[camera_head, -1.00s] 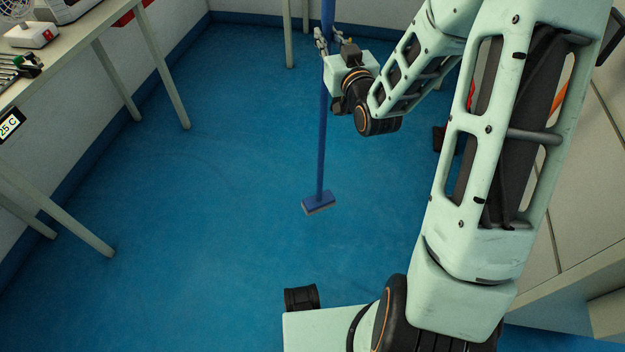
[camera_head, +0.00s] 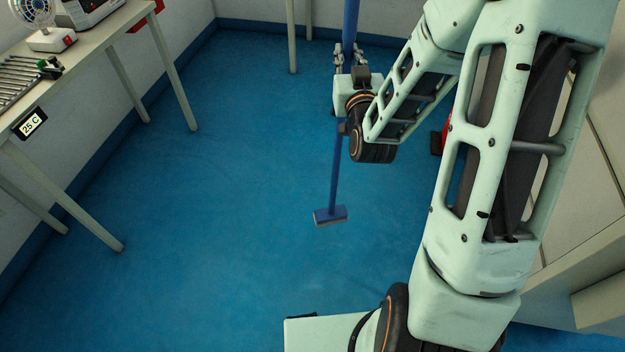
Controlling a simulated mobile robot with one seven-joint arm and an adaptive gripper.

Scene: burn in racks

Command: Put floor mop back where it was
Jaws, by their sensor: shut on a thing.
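The floor mop is a long blue pole with a small blue block head (camera_head: 330,215) at its lower end. It stands nearly upright in the middle of the view, and its top runs out of the picture. My gripper (camera_head: 349,55) is shut on the upper part of the pole. The gripper body and wrist hide part of the pole below the grip. I cannot tell whether the mop head touches the floor or hangs just above it.
More table legs stand at the back. A red object (camera_head: 446,135) is partly hidden behind my arm. Blue floor (camera_head: 210,200) lies open at the left and centre.

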